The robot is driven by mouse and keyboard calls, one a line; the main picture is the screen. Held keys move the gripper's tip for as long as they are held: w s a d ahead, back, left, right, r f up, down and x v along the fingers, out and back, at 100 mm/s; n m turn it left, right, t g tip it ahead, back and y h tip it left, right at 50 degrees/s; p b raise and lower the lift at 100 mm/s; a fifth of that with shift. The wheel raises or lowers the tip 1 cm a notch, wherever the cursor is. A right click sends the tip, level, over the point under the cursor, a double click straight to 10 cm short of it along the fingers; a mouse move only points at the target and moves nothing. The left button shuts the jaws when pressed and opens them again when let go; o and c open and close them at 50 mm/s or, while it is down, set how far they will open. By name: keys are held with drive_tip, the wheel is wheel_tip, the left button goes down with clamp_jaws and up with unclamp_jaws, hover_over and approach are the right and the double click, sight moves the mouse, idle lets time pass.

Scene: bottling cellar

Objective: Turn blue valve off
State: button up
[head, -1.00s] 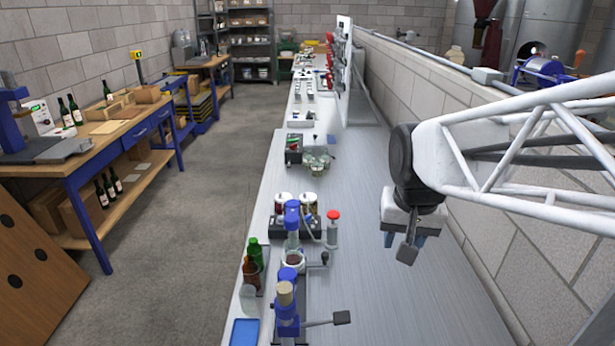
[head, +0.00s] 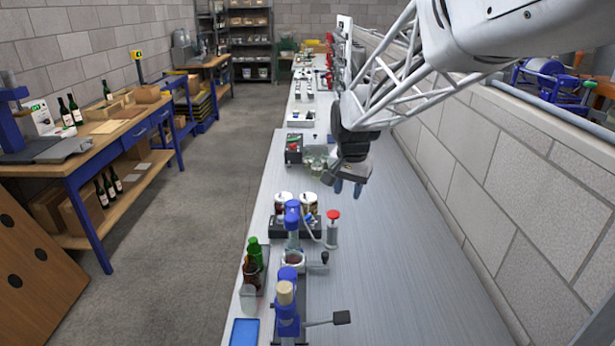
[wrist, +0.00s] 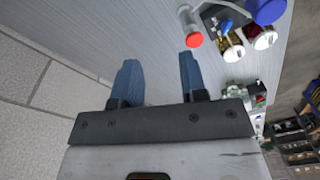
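My gripper (head: 348,187) hangs above the bench in the head view, behind and right of the two lidded jars. In the wrist view its blue fingers (wrist: 158,60) are well apart with nothing between them. A small blue handle (wrist: 226,25) shows beside the jars in the wrist view, clear of the fingers; it may be the blue valve, but I cannot be sure. A larger round blue part (wrist: 265,10) is near it. The blue-topped bench device (head: 292,213) stands by the jars in the head view. I cannot tell whether any valve is on or off.
A red-capped grey cylinder (head: 333,214) stands right of the jars (head: 309,200). Green and brown bottles (head: 254,250) and a blue tray (head: 245,332) are at the bench's left edge. Glassware (head: 316,158) is behind the jars. The bench's right side (head: 400,270) is clear.

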drive_tip(key=w+a+f+m, duration=0.1)
drive_tip(key=w+a+f, duration=0.2)
drive_tip(key=w, duration=0.2)
drive_tip(key=w+a+f+m, duration=0.1)
drive_tip(key=w+a+f, duration=0.1)
drive_tip(key=w+f, duration=0.3)
drive_tip(key=m+g, duration=0.1)
hover_over(307, 216)
wheel_tip(307, 216, down, 7)
drive_tip(key=shift+r, duration=0.15)
drive_tip(key=shift+f, duration=3.9)
drive_tip(key=shift+c, duration=0.3)
clamp_jaws()
